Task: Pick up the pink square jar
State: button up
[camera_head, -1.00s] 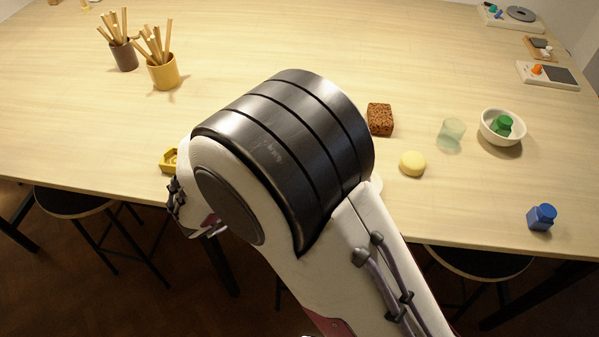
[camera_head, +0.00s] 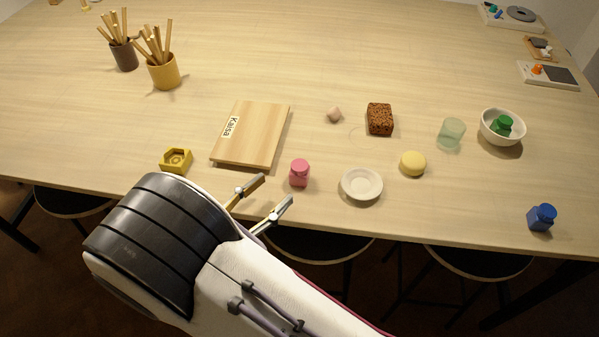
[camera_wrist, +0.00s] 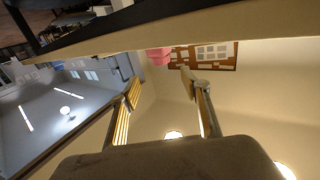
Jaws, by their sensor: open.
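The pink jar (camera_head: 299,173) stands upright near the front edge of the table, just right of the wooden board. It also shows as a pink shape in the wrist view (camera_wrist: 159,56), ahead of the fingers. My gripper (camera_head: 278,192) is open and empty at the table's front edge. Its two fingertips are close to the jar on its near side, with no contact that I can make out. The wrist view shows the spread fingers (camera_wrist: 160,82) with nothing between them.
A white saucer (camera_head: 362,185), yellow round piece (camera_head: 413,163) and brown speckled block (camera_head: 380,119) are to the right. A blue jar (camera_head: 541,217) stands far right.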

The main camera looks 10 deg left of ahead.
aim_at(294, 170)
jog(key=shift+x, duration=1.3)
jog(key=shift+x, duration=2.6)
jog(key=shift+a+f, duration=0.1)
jog(key=shift+f, duration=0.05)
grip_shut()
